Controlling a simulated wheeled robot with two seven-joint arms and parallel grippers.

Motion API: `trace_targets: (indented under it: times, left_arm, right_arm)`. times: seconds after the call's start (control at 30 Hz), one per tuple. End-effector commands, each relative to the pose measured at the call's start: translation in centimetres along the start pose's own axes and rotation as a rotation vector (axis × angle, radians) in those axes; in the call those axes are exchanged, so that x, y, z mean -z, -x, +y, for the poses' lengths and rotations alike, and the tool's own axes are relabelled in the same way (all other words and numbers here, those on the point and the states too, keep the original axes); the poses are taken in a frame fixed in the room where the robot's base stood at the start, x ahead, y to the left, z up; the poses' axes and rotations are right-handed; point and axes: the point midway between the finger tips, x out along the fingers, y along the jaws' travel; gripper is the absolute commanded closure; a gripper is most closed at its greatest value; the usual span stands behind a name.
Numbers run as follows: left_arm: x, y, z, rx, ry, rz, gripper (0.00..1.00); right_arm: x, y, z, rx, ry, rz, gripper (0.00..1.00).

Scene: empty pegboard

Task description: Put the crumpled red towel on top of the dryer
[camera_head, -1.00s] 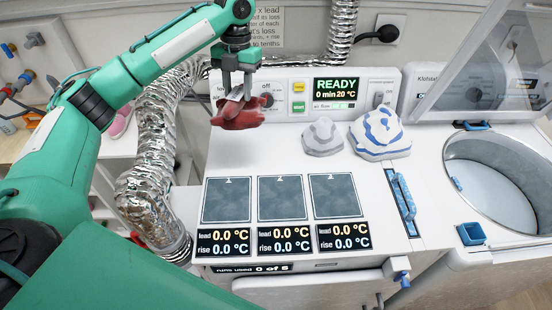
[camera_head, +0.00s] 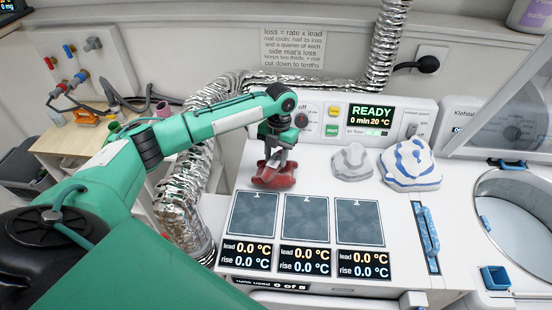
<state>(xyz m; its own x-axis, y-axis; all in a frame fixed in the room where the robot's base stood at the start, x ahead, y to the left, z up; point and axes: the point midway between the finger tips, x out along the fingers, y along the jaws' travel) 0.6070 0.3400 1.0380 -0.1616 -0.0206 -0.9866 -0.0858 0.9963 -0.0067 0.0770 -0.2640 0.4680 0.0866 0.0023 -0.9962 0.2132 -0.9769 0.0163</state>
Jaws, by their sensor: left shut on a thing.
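The crumpled red towel (camera_head: 275,178) is at the back left of the white dryer's top (camera_head: 225,262), behind the left dark mat. My left gripper (camera_head: 274,165) points down from above and is shut on the towel. The towel appears to touch or nearly touch the dryer top; I cannot tell exactly. The gripper fingers hide part of it. A grey cloth (camera_head: 352,162) and a blue-and-white striped cloth (camera_head: 411,167) lie to its right on the dryer top. My right gripper is not in view.
Three dark mats (camera_head: 306,219) lie in front of the towel, with temperature displays (camera_head: 305,259) below them. The control panel (camera_head: 370,114) reads READY. A silver duct (camera_head: 185,185) runs along the left. An open drum (camera_head: 520,215) is at the right, beside a blue handle (camera_head: 428,233).

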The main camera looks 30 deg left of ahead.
Motion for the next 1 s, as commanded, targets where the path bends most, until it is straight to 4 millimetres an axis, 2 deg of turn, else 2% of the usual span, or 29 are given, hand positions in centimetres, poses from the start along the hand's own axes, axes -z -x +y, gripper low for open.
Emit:
trace_targets:
  times: [0.03, 0.17, 0.47, 0.5, 0.6, 0.87, 1.0]
  left_arm:
    - [-0.1, -0.6, 0.0, 0.000, 0.000, 0.002, 1.00]
    - [-0.3, -2.0, 0.0, 0.000, 0.001, 0.001, 1.00]
    - [-0.4, -2.4, 0.0, 0.000, 0.000, 0.000, 1.00]
    - [-0.4, -2.4, 0.0, 0.000, 0.000, 0.000, 0.58]
    - [-0.4, -2.4, 0.0, 0.000, 0.000, 0.000, 0.40]
    - [-0.4, -2.3, 0.0, 0.000, 0.000, 0.000, 0.40]
    - [-0.5, -1.6, 0.0, 0.000, 0.000, -0.003, 0.40]
  right_arm:
    - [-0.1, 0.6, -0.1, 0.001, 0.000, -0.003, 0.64]
    - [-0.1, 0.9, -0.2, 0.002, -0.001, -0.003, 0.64]
    - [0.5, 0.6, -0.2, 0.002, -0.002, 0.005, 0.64]
    - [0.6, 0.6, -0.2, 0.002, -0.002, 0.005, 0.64]
    - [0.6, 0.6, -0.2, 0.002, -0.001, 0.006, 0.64]
    - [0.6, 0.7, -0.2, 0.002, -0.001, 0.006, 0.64]
    - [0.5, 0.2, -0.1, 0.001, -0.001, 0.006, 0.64]
